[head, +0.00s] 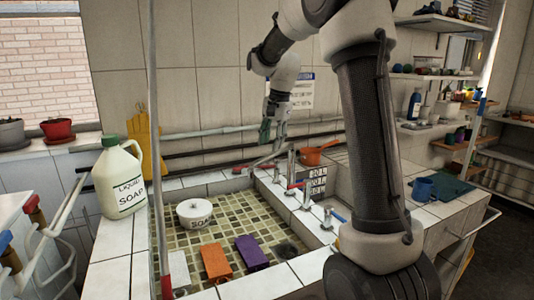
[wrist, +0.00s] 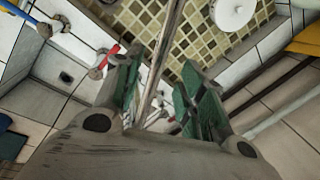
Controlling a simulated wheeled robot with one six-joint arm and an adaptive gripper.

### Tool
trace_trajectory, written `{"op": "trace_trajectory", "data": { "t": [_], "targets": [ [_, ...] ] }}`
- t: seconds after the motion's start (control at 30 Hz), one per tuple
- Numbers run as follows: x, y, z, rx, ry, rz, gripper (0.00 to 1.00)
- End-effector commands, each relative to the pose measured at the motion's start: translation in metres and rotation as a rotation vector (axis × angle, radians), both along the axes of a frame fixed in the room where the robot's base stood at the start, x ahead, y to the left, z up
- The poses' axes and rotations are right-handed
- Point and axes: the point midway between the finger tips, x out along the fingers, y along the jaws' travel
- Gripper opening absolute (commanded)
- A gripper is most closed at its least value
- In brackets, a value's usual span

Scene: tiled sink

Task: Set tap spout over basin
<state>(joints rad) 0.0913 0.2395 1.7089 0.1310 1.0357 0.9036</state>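The metal tap spout (head: 268,158) reaches left from the tap column at the sink's divider, towards the back edge of the basin. In the wrist view the spout (wrist: 163,62) runs between my gripper's green finger pads, with its upper part in front of the mosaic tiles. My gripper (head: 273,129) points down just above the spout in the head view. In the wrist view my gripper (wrist: 160,95) is open, with visible gaps on both sides of the spout. The tiled basin (head: 220,222) lies below and left. Whether the spout tip is inside the basin's rim is unclear.
A liquid soap jug (head: 119,178) stands on the left rim. An orange pan (head: 317,154) lies behind the tap. Pipes (head: 220,143) run along the wall.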

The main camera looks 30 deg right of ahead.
Motion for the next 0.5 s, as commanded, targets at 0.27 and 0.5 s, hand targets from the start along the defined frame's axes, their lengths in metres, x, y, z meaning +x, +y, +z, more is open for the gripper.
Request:
{"op": "trace_trajectory", "data": {
  "t": [0.27, 0.5],
  "targets": [
    [0.006, 0.004, -0.04, 0.0, 0.002, 0.002, 0.4],
    [0.008, 0.005, -0.045, 0.0, 0.0, 0.002, 0.4]
  ]
}}
